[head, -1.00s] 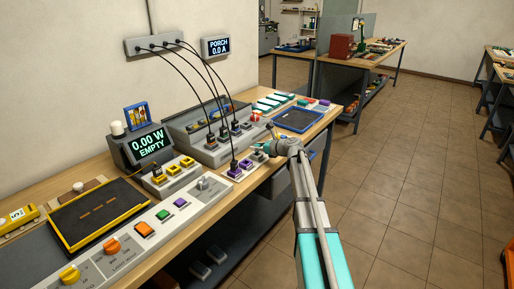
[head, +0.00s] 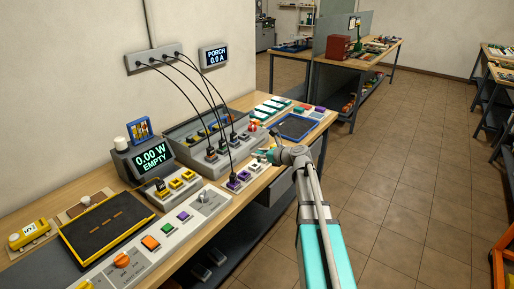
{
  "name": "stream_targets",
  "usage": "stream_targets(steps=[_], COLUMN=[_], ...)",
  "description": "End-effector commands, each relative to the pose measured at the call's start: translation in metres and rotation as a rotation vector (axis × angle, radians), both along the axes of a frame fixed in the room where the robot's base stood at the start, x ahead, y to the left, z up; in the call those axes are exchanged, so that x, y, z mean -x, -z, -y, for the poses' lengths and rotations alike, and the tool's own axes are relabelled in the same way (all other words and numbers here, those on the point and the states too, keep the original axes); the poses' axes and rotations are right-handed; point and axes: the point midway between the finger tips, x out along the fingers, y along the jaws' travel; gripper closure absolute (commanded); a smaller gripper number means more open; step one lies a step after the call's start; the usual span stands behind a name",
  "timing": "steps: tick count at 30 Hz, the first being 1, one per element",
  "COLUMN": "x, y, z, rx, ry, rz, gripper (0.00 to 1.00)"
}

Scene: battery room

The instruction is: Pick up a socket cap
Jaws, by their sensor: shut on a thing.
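My gripper (head: 264,156) is by the front edge of the bench, just right of the front socket strip (head: 220,187). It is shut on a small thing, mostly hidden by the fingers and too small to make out. The strip carries purple-framed sockets (head: 244,175) and a pale one (head: 254,167) close to the gripper. A black cable ends in a plug (head: 232,184) at a purple socket. A nearer block has yellow-framed sockets (head: 188,175). I cannot tell which small pieces are socket caps.
A display reading 0.00 W EMPTY (head: 150,160) stands on the bench. Black cables hang from a wall box (head: 155,56) over the strips. A dark tray (head: 297,127) lies behind the gripper. The tiled floor (head: 400,170) at right is open; an orange frame (head: 502,258) stands lower right.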

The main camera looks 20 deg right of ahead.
Motion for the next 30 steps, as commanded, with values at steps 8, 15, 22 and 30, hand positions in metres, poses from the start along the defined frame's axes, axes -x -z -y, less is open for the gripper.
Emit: stream_targets(steps=[8,15,22,30], x=[0.027,0.031,0.03,0.03], y=[-0.013,-0.014,-0.013,-0.013], z=[-0.004,-0.004,-0.004,-0.004], rx=[0.0,0.0,0.0,0.0], ry=[0.0,0.0,0.0,0.0], rz=[0.0,0.0,0.0,0.0], gripper=[0.87,0.87,0.87,0.87])
